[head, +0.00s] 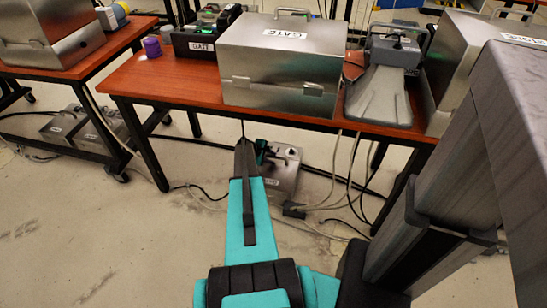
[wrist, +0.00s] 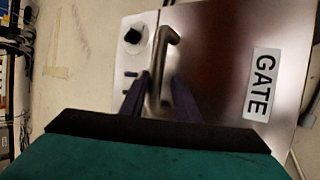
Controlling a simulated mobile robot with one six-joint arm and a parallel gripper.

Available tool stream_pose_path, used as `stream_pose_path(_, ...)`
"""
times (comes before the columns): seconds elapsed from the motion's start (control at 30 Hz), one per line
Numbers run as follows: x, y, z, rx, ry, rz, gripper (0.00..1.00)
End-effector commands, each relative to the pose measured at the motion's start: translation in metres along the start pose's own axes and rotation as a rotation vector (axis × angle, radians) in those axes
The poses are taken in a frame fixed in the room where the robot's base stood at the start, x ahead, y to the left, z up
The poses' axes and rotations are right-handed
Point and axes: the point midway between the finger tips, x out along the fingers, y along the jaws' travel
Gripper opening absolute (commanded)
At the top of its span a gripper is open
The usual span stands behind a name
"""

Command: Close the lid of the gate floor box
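The gate floor box (head: 284,168) sits on the floor under the middle table, partly hidden behind my arm. In the wrist view, its brushed-metal lid (wrist: 215,60) fills the right side and carries a white GATE label (wrist: 261,84). A bent metal handle (wrist: 165,45) runs along the lid's left edge. A pale strip with a black knob (wrist: 132,36) lies left of the handle. My gripper (wrist: 160,84) is open, its two dark fingers on either side of the handle's lower part. I cannot tell if they touch it, nor the lid's exact angle.
A larger metal box labelled GATE (head: 283,66) stands on the red-brown table (head: 170,85) above. Loose cables (head: 345,190) hang and lie right of the floor box. Bare floor (head: 120,235) is free at front left.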

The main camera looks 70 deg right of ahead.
Motion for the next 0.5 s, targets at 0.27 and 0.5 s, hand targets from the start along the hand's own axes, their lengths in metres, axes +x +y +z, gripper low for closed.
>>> stream_pose_path(0.27, -0.042, -0.001, 0.002, -0.002, -0.001, -0.001, 0.25)
stream_pose_path(0.5, -0.081, 0.001, 0.003, -0.002, -0.002, 0.001, 0.25)
